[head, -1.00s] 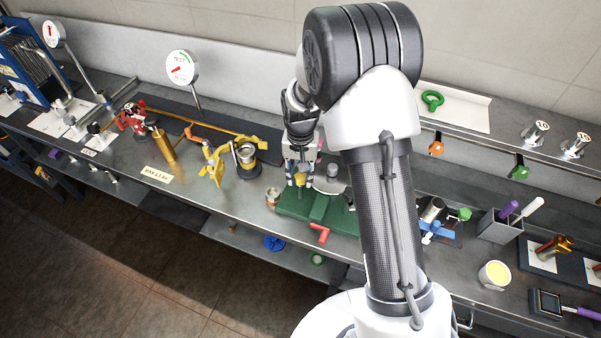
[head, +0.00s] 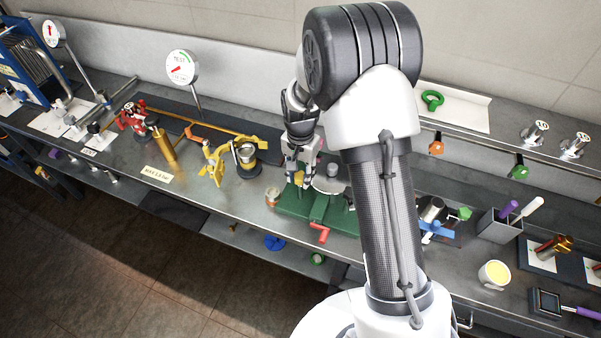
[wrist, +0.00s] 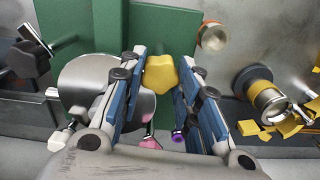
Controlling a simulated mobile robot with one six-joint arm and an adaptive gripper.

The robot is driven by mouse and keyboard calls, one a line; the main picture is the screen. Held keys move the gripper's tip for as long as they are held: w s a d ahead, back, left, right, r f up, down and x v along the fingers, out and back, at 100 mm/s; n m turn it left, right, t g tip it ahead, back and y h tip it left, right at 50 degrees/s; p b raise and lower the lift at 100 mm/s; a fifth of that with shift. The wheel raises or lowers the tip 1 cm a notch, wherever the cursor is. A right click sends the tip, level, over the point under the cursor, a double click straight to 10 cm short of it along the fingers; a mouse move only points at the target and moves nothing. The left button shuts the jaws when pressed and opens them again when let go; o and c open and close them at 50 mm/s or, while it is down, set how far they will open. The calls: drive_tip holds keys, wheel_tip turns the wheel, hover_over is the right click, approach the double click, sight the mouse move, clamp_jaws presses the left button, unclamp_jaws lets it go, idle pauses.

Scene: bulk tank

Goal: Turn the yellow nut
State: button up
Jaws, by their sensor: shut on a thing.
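The yellow nut (wrist: 160,75) is a lobed knob. It sits between the two blue-padded fingers of my gripper (wrist: 159,78) in the wrist view, beside the green fixture (wrist: 150,28). My gripper is shut on it. In the head view my gripper (head: 297,177) points down at the left end of the green fixture (head: 318,207), and only a little of the yellow nut (head: 297,174) shows there. The fingers hide the nut's sides, and whatever lies under it is not visible.
A round steel part (wrist: 100,92) lies close on the left of the fingers in the wrist view. A small copper-rimmed cup (head: 272,196) stands left of the fixture. A red handle (head: 321,232) sticks out at its front. Yellow clamp parts (head: 214,162) stand further left.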

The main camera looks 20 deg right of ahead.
sight(300, 176)
drive_tip(key=o, duration=1.1)
drive_tip(key=shift+c, duration=0.2)
drive_tip(key=shift+r, duration=0.1)
wheel_tip(300, 176, up, 12)
